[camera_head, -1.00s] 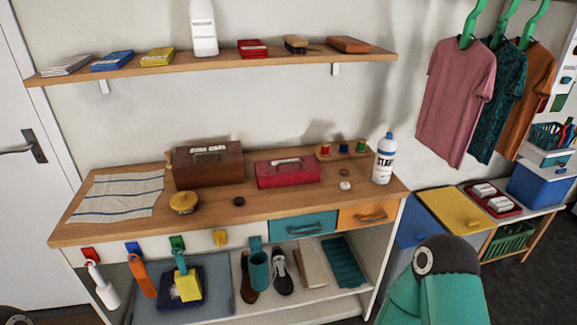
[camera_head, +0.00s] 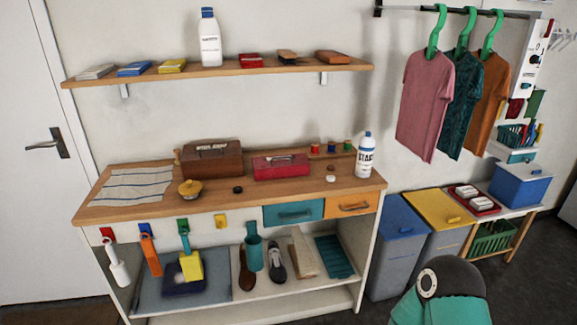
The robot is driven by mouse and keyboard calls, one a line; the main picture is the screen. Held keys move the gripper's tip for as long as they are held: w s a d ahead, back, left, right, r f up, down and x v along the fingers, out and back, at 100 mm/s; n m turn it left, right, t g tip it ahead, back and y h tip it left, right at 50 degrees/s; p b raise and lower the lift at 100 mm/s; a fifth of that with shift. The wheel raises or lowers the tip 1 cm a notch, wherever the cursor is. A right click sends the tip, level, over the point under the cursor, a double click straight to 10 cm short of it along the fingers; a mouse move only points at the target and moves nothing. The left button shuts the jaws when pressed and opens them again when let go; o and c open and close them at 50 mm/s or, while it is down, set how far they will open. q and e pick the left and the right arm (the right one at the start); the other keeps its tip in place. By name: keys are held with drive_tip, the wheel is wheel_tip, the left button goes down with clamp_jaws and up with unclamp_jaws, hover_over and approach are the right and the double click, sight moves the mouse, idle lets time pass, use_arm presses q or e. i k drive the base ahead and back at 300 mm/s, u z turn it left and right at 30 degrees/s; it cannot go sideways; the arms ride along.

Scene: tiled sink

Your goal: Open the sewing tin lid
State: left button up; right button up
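A red tin (camera_head: 280,171) with a pale label and a handle on its lid stands on the wooden worktop (camera_head: 330,193), right of a larger brown box. It looks like the sewing tin, and its lid looks closed. Several thread spools (camera_head: 331,147) stand behind it to the right. Neither of my grippers is in view. A teal and black part of my own arm shows at the bottom right.
A white starch bottle (camera_head: 365,156) stands at the worktop's right end. A shelf (camera_head: 225,71) hangs above. Bins (camera_head: 396,246) stand to the right.

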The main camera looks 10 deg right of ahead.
sight(279, 161)
drive_tip(key=k, duration=0.65)
drive_tip(key=z, duration=0.55)
drive_tip(key=i, duration=1.95)
drive_tip(key=u, duration=0.6)
